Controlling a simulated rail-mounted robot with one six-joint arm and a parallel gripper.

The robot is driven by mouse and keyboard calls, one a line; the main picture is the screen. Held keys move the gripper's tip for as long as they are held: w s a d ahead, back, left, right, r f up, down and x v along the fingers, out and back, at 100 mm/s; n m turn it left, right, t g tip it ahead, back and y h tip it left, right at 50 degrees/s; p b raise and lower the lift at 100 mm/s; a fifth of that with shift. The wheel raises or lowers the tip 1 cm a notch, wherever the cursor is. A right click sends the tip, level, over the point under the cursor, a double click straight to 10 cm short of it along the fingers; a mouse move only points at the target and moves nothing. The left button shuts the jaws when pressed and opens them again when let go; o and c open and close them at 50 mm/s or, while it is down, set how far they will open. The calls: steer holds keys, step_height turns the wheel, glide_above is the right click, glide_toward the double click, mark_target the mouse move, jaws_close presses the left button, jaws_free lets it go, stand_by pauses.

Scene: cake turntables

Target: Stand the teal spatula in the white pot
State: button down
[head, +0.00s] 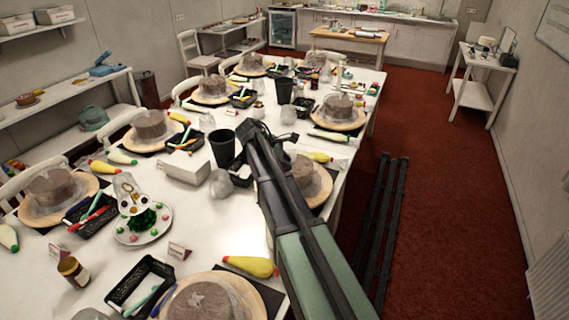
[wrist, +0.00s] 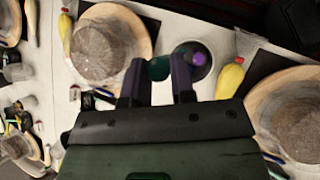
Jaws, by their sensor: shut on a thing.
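My gripper (head: 247,130) reaches over the middle of the long table, its tips beside a dark cup (head: 222,150). In the wrist view the gripper (wrist: 158,64) has its two fingers a little apart, with a teal rounded piece between them. I take this piece for the teal spatula (wrist: 158,69), seen nearly end-on; the rest of it is hidden. Just right of the fingertips is a round dark vessel (wrist: 201,56) with something purple in it. I cannot make out a white pot for certain in either view.
Cakes on wooden turntables line the table, one (head: 305,178) close beside my arm. A white box (head: 186,166) and a clear rounded thing (head: 220,184) stand left of my gripper. Black baskets (head: 140,285) and yellow piping bags (head: 252,266) lie between the turntables.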

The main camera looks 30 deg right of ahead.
steer(key=shift+f+b, duration=3)
steer(key=shift+f, duration=0.4)
